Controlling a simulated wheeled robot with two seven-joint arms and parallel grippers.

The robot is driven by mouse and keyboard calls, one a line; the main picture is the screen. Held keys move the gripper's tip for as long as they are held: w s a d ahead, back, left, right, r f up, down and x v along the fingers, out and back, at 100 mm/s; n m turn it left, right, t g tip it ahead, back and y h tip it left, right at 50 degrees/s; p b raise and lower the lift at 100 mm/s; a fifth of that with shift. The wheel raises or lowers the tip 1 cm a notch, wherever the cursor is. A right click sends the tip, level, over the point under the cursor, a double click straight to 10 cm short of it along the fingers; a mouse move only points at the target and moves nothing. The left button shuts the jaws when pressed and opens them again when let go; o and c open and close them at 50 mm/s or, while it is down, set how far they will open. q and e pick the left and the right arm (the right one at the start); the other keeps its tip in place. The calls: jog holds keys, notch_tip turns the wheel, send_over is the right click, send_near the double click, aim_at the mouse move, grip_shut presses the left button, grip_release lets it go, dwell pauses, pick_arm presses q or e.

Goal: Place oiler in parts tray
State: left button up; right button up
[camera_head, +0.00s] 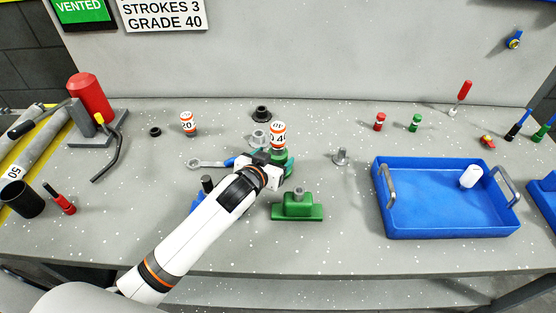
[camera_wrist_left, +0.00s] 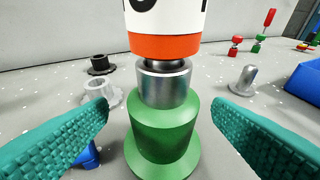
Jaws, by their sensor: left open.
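A green flared body (camera_wrist_left: 163,135) with a silver collar stands between my left fingers in the left wrist view. A white and orange top sits above the collar; in the head view this top (camera_head: 278,133) reads 40. I take this piece to be the oiler, but cannot be sure. My left gripper (camera_wrist_left: 160,125) is open, one teal finger on each side of the green body, with gaps showing. In the head view the left gripper (camera_head: 276,166) hides part of the body. The blue parts tray (camera_head: 445,222) with grey handles is at the right. My right gripper is not in view.
A white cylinder (camera_head: 470,176) lies in the tray. A green block (camera_head: 298,208) with a grey knob is in front of the gripper, and a grey peg (camera_head: 341,156) stands between gripper and tray. A top marked 20 (camera_head: 188,124) and a red pump (camera_head: 90,97) are at left.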

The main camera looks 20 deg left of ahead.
aim_at(281, 153)
pick_arm(q)
jog(key=x, duration=0.5)
jog(key=shift+d+p, duration=0.15)
jog(key=shift+p, duration=0.15)
jog(key=shift+s, duration=0.1)
jog(key=shift+c, duration=0.3)
grip_shut()
jog(key=shift+r, duration=0.1)
